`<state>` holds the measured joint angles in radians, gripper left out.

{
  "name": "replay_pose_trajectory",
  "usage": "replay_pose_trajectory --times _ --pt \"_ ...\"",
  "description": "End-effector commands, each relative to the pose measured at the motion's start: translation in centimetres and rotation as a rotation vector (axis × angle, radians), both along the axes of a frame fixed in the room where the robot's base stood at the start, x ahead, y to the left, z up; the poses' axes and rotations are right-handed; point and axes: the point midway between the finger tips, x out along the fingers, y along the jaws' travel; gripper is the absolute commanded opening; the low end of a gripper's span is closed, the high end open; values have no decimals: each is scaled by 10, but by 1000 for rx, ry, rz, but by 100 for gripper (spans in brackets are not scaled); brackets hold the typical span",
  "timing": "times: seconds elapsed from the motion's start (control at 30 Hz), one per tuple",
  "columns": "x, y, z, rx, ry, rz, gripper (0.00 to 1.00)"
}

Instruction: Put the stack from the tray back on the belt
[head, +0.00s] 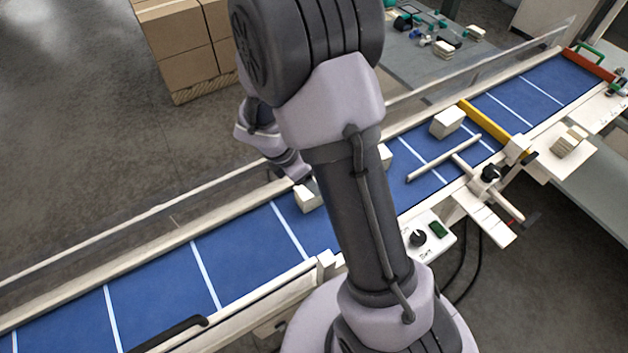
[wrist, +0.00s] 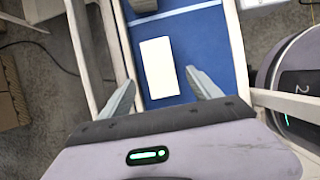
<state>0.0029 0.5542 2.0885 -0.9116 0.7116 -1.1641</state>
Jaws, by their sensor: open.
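The blue belt (head: 205,265) with white cross lines runs diagonally through the head view. A cream stack (head: 307,197) lies on it near my gripper, another (head: 385,156) is partly hidden by my arm, and a third (head: 447,122) lies by a yellow bar. A layered cream-and-tan stack (head: 570,140) sits on the pale tray (head: 549,167) beside the belt at right. In the wrist view my gripper (wrist: 161,80) is open above the belt (wrist: 188,35), with a white stack (wrist: 157,67) between and beyond its fingertips. I cannot tell whether they touch.
The yellow bar (head: 495,126) crosses the belt, and a cream T-shaped pusher (head: 440,160) reaches over it. A control box (head: 428,233) stands at the near edge. A clear guard rail (head: 130,222) lines the far side. Cartons (head: 180,45) and a cluttered grey table (head: 420,55) stand behind.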

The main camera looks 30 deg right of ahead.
Motion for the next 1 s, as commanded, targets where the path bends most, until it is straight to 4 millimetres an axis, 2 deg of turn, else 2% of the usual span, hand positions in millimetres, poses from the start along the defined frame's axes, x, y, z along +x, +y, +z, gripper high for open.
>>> replay_pose_trajectory --times 0.03,0.1,0.23,0.27,0.33,0.43,0.5,0.63,0.7,0.8,1.0 --pt "1 5 14 1 -3 2 72" --pt "1 10 26 0 -3 2 72" --pt "-1 16 40 3 -8 -10 72" --pt "-2 17 46 8 -21 -33 72" --pt "-10 23 72 43 -100 -166 72" --pt "-39 39 131 165 -294 -543 72" --pt "-69 57 171 297 -427 -865 72" --pt "-125 94 221 584 -566 -1416 72" --pt "-147 111 236 721 -577 -1638 72" --pt "-166 127 247 846 -556 -1832 72" --pt "-173 134 250 895 -537 -1911 72"
